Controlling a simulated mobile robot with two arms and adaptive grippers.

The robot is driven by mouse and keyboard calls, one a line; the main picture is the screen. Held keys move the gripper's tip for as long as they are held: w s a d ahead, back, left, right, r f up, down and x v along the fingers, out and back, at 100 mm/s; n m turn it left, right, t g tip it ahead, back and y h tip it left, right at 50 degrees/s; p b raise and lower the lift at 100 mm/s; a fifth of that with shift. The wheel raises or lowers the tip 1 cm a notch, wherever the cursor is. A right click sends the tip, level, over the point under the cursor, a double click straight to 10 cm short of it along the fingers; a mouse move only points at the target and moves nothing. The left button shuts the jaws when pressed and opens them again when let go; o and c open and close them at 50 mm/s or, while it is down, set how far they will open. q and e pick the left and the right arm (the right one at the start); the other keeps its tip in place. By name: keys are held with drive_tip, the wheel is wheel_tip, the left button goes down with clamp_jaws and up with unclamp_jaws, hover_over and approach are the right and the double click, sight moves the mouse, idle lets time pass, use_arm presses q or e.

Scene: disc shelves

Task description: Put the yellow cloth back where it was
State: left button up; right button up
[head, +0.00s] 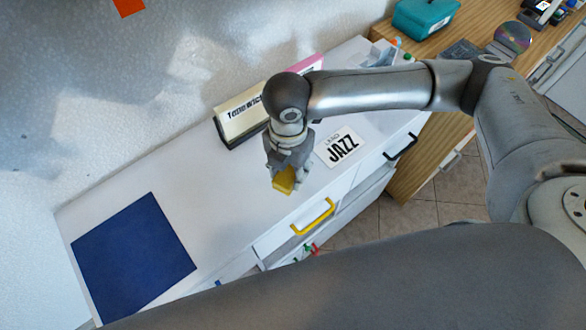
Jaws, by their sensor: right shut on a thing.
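A small piece of yellow cloth (284,181) shows at the tips of my right gripper (286,172). The gripper points down and is shut on the cloth, over the white cabinet top (215,180). I cannot tell whether the cloth touches the surface. Most of the cloth is hidden by the fingers. My left gripper is not in view.
A dark blue mat (133,258) lies at the left end of the top. A JAZZ card (343,147) lies right of the gripper. A lettered box (240,112) stands behind it. A yellow drawer handle (313,217) is in front. A wooden desk (430,165) adjoins at right.

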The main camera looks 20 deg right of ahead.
sight(293, 173)
drive_tip(key=shift+w+d+f, duration=0.3)
drive_tip(key=shift+w+f, duration=0.05)
drive_tip(key=shift+f, duration=0.2)
drive_tip(key=shift+w+d+f, duration=0.25)
drive_tip(key=shift+w+f, duration=0.1)
drive_tip(key=shift+f, duration=0.15)
drive_tip(key=f, duration=0.2)
drive_tip(key=f+p, duration=0.1)
drive_tip(key=shift+w+d, duration=0.2)
drive_tip(key=shift+w, duration=0.1)
drive_tip(key=shift+f, duration=0.35)
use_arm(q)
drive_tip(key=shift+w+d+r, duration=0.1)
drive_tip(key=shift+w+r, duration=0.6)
use_arm(e)
drive_tip(key=shift+f, duration=0.15)
drive_tip(key=o, duration=0.9)
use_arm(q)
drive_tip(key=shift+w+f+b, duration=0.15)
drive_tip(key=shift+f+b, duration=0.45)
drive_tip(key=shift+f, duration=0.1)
use_arm(e)
wheel_tip(293, 173, up, 12)
drive_tip(key=shift+a+r, duration=0.1)
drive_tip(key=shift+r, duration=0.05)
